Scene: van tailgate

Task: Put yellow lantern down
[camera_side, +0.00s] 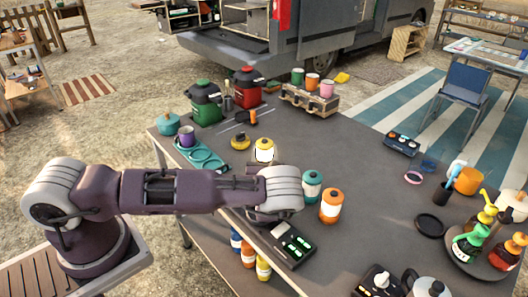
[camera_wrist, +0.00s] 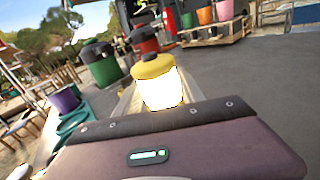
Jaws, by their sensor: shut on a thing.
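The yellow lantern (camera_side: 264,151) glows white under a yellow cap and is upright just beyond my wrist, over the near-left part of the grey table. In the wrist view the lantern (camera_wrist: 158,88) stands close in front of my gripper's purple body. My gripper (camera_wrist: 155,103) is shut on it. Its fingers are mostly hidden by the body, and in the side view my wrist covers them. I cannot tell whether the lantern's base touches the table.
A teal lantern (camera_side: 312,186) and an orange lantern (camera_side: 331,206) stand right of my wrist. A black box with green lights (camera_side: 289,244) sits at the near edge. A teal tray (camera_side: 202,157) with a purple cup (camera_side: 187,136) lies left. The table (camera_side: 350,145) is clear toward the middle right.

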